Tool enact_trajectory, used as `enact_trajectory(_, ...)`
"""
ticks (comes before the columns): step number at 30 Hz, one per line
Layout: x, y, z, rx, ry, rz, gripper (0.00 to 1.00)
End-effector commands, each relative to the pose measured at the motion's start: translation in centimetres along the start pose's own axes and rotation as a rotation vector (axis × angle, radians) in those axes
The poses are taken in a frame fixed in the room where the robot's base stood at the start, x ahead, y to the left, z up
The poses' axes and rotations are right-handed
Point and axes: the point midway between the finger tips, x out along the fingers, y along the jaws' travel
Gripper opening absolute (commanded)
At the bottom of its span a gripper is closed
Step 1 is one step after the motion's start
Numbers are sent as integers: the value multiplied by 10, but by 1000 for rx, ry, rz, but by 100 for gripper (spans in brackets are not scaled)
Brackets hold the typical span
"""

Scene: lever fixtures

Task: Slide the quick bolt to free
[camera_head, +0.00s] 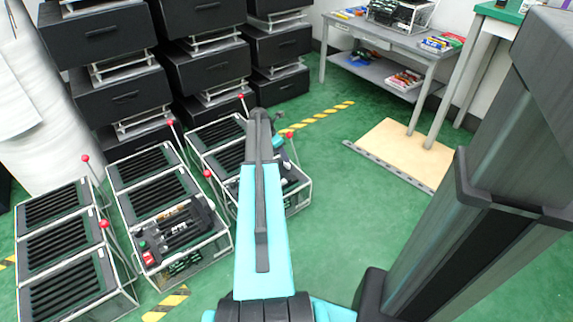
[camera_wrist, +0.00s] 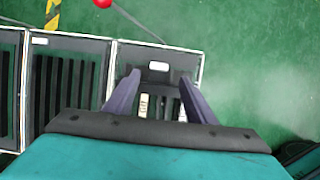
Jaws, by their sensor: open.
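I cannot single out the quick bolt for certain in either view. My gripper (camera_wrist: 161,77) is open in the wrist view, its two purple fingers apart over a framed fixture (camera_wrist: 201,52). A black part with a white label (camera_wrist: 158,66) shows just beyond the fingertips, with pale pieces between the fingers. I see nothing gripped, and contact cannot be told. In the head view my arm hides much of the fixture (camera_head: 299,199) beneath it. Another fixture to the left carries a black device (camera_head: 178,232) with red and green parts.
Several slatted fixtures (camera_head: 62,248) with red-knobbed levers (camera_head: 104,224) stand close together at left. A red knob (camera_wrist: 102,3) shows in the wrist view. Black drawer units (camera_head: 108,88) stand behind. A grey table (camera_head: 385,35) and beige board (camera_head: 400,150) are right; green floor between is clear.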

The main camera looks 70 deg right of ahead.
Motion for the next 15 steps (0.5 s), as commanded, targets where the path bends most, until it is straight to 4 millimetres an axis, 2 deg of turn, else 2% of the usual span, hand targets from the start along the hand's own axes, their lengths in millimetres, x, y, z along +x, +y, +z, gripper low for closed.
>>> enact_trajectory(1, 11, 1, -1, 0, 0, -1, 50)
enact_trajectory(6, 36, 0, -1, 0, 0, -1, 50)
enact_trajectory(15, 72, 0, -1, 0, 0, -1, 50)
